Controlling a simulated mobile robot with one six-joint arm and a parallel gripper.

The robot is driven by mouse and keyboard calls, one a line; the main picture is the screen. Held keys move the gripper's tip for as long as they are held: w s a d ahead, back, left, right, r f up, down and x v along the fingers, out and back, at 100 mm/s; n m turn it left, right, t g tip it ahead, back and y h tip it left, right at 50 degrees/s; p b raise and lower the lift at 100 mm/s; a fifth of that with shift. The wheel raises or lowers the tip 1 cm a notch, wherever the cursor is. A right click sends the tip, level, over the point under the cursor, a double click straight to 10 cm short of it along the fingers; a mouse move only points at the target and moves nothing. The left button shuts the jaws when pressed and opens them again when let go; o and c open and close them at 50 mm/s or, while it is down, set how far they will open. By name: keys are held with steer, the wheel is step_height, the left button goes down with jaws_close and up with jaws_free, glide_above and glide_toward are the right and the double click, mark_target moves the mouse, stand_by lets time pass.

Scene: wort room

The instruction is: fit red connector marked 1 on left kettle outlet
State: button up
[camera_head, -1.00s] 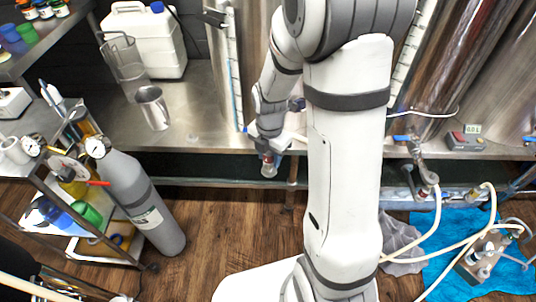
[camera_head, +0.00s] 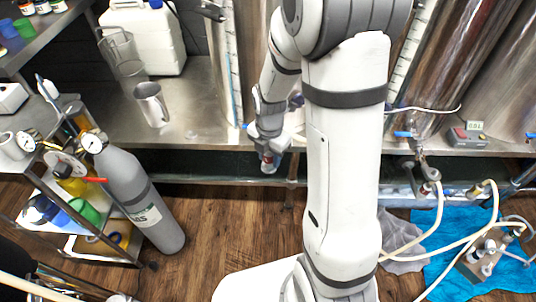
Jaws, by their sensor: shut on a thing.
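My gripper (camera_head: 268,150) hangs below the front edge of the steel bench, left of my upright arm link. It is shut on a small connector (camera_head: 268,163) with a red part and a pale lower end. Any mark on it is too small to read. The left kettle (camera_head: 254,35) is a tall steel vessel behind my arm, largely hidden. A small blue piece (camera_head: 245,125) shows beside my wrist, perhaps a valve handle. The left kettle's outlet is hidden behind my wrist, so I cannot tell whether the connector touches it.
A grey gas cylinder (camera_head: 138,195) and a cart stand at left. At right, a hose (camera_head: 436,215) hangs from another kettle's valve, above a blue cloth (camera_head: 445,265).

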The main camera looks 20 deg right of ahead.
steer(key=shift+f, duration=0.35)
steer(key=o, duration=1.1)
steer(key=shift+o, duration=0.2)
steer(key=shift+r, duration=0.1)
step_height(320, 180, up, 8)
steer(key=shift+f+p, duration=0.15)
steer(key=shift+p, duration=0.65)
